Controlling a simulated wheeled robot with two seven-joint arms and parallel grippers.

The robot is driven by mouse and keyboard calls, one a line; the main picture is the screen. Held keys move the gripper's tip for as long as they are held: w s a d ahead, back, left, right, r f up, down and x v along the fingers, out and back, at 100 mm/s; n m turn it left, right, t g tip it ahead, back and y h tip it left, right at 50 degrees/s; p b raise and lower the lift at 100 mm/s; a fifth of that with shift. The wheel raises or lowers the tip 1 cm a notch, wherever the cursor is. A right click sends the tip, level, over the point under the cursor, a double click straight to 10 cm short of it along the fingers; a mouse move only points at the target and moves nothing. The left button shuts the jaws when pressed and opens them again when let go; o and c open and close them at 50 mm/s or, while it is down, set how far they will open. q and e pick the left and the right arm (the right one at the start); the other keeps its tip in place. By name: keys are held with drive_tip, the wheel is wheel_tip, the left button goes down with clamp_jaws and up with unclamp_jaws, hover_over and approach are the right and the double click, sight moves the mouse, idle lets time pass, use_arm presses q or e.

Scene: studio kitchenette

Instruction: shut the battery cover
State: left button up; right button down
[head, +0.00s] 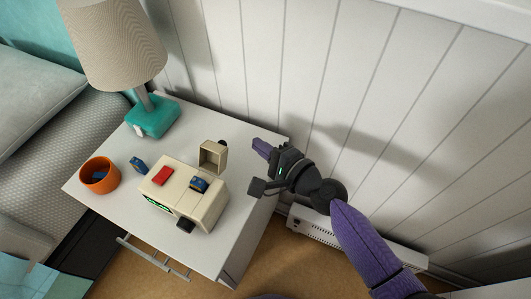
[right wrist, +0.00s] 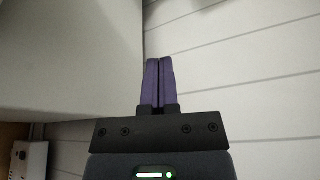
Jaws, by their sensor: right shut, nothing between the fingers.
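A cream box-shaped device (head: 180,205) with a red button (head: 162,176) and a green-lit front stands on the white nightstand. Its battery cover (head: 213,155) appears to stand open at the device's back right edge. A blue battery (head: 199,184) shows in the top of the device, by the open cover. My right gripper (head: 262,148) is to the right of the cover, apart from it, near the nightstand's back right corner. Its purple fingers are shut and empty, as the right wrist view (right wrist: 159,85) also shows. My left gripper is out of view.
On the nightstand (head: 110,205), a second blue battery (head: 138,164) lies left of the device. An orange cup (head: 99,175) with something blue inside and a teal-based lamp (head: 152,117) stand farther left. The panelled wall (head: 330,90) rises close behind my right gripper.

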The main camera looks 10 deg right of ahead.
sight(216, 155)
drive_tip(key=b+x, duration=0.1)
drive_tip(key=x, duration=0.5)
drive_tip(key=shift+f, duration=0.2)
drive_tip(key=s, duration=0.1)
drive_tip(key=s+a+r+p, duration=0.1)
drive_tip(key=s+a+p, duration=0.1)
drive_tip(key=shift+s+r, duration=0.2)
drive_tip(key=shift+r, duration=0.1)
drive_tip(key=shift+r+n, duration=0.25)
drive_tip(key=shift+n, duration=0.15)
drive_tip(key=shift+s+a+r+n+b, duration=0.1)
drive_tip(key=shift+r+n+b, duration=0.1)
drive_tip(key=shift+n+b, duration=0.15)
